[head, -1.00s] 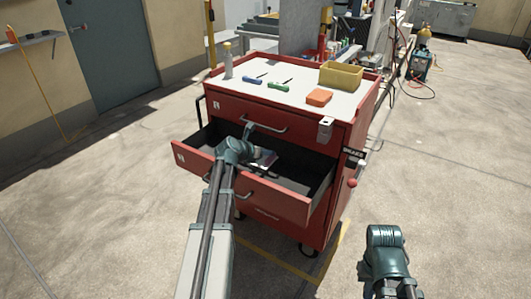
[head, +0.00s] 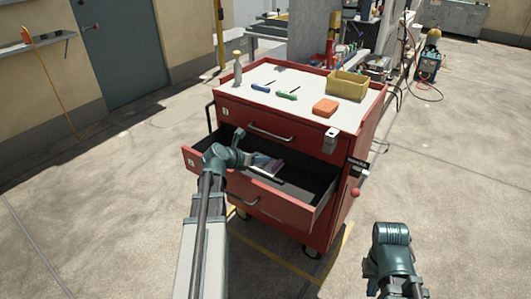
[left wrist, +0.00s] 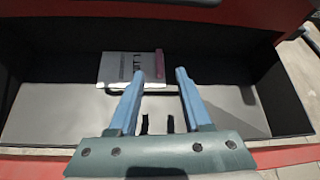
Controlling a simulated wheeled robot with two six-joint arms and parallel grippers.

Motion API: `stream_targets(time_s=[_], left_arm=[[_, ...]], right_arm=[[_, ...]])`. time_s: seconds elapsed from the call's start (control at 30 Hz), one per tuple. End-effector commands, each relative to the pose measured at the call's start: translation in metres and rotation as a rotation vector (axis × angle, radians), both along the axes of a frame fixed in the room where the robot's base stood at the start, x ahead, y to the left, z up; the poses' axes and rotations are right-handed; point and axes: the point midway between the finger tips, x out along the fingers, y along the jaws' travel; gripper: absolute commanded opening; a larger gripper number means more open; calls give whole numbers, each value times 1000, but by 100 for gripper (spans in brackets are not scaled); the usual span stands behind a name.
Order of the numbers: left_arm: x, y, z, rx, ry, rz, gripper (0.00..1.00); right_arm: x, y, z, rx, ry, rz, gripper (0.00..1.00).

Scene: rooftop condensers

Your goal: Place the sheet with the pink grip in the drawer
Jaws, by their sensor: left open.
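The middle drawer (head: 297,214) of the red cart is pulled open, with dark walls inside. A pale printed sheet (left wrist: 122,67) with a pink grip (left wrist: 160,63) along its right edge lies in the drawer, towards the back wall in the left wrist view. The sheet also shows in the head view (head: 266,164).
The white cart top (head: 300,93) holds a yellow bin (head: 348,85), an orange block (head: 325,108), a bottle (head: 238,70) and blue and green tools (head: 287,95). The drawer's front and side walls surround my left gripper.

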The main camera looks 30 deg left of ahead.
Motion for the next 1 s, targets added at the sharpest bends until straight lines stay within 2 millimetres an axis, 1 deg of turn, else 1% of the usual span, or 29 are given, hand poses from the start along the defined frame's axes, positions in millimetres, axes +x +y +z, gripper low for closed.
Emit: stream_targets(time_s=[0.03, 0.2, 0.8, 0.87, 0.9, 0.97, 1.0], left_arm=[[-7, 1, 6, -1, 0, 3, 49], [-16, 3, 11, 1, 0, 1, 49], [-17, 2, 11, 4, 1, -5, 49], [-16, -6, 14, 28, 8, -34, 49], [-16, -17, 17, 63, 15, -75, 49], [-15, -41, 24, 145, 33, -177, 49], [-16, -63, 29, 221, 46, -271, 49]], right_arm=[[0, 0, 6, 0, 0, 0, 0], [0, 0, 11, 0, 0, 0, 0], [0, 0, 11, 0, 0, 0, 0], [0, 0, 16, 0, 0, 0, 0], [0, 0, 22, 0, 0, 0, 0], [0, 0, 35, 0, 0, 0, 0], [0, 0, 46, 0, 0, 0, 0]])
